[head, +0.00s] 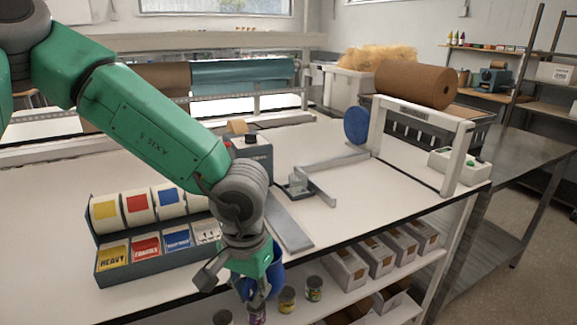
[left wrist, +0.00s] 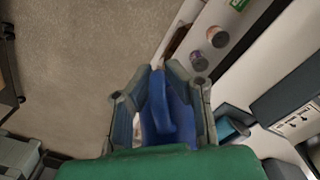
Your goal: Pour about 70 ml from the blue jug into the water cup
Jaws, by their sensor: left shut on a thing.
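The blue jug (head: 277,277) shows only in part at the bottom of the head view, beyond the table's front edge and mostly hidden behind my left gripper (head: 252,288). In the left wrist view the blue jug (left wrist: 158,108) lies between the two grey fingers of my left gripper (left wrist: 160,90), which is shut on it. What is inside the jug cannot be seen. I cannot make out a water cup in either view. My right gripper is not in view.
Small cans (head: 287,298) stand below the table edge, near the gripper. A lower shelf (head: 395,290) holds several boxes. On the white table (head: 370,207) are a label rack (head: 150,262), a metal bar (head: 288,222) and a white frame (head: 455,155). The table's middle right has free room.

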